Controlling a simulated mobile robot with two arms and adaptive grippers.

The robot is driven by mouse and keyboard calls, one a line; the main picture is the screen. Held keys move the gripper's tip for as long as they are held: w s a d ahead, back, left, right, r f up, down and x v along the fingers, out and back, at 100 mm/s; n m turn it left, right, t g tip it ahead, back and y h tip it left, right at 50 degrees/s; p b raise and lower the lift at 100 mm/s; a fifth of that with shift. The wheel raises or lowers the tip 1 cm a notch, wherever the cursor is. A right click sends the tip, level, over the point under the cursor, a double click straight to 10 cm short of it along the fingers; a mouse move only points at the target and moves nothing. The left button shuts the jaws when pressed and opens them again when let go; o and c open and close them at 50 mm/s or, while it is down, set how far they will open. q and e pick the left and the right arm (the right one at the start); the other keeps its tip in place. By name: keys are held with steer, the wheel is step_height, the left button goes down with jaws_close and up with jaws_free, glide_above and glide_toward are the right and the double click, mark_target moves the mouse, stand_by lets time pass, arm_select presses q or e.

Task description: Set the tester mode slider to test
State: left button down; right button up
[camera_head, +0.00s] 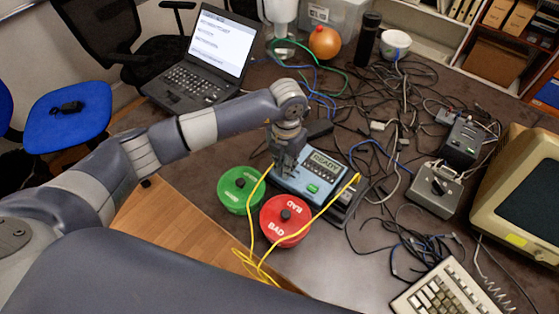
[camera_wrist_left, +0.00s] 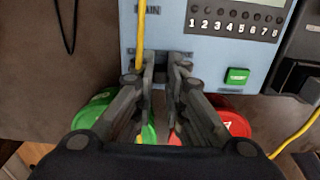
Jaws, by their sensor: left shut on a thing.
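The tester (camera_head: 335,193) is a light blue box with a READY display and a green button, lying on the dark table. In the left wrist view its blue face (camera_wrist_left: 205,50) fills the upper part, with a row of numbered lights and the green button (camera_wrist_left: 237,76). My left gripper (camera_head: 283,163) is down at the tester's left part. In the left wrist view its fingers (camera_wrist_left: 167,62) are close together over a dark slot on the face, shut on the mode slider. The fingers hide the slider's knob, so its setting cannot be read. My right gripper is not in view.
A yellow cable (camera_head: 322,207) runs from the tester past the green lidded bin (camera_head: 233,198) and red BAD bin (camera_head: 273,229). In the left wrist view the yellow cable (camera_wrist_left: 139,40) passes right beside the fingers. Tangled cables, a laptop (camera_head: 205,58) and a keyboard (camera_head: 447,293) surround the tester.

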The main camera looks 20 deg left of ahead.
arm_select(q)
steer(key=c, duration=1.6)
jaws_free()
steer(key=shift+a, duration=0.1)
step_height(320, 180, up, 12)
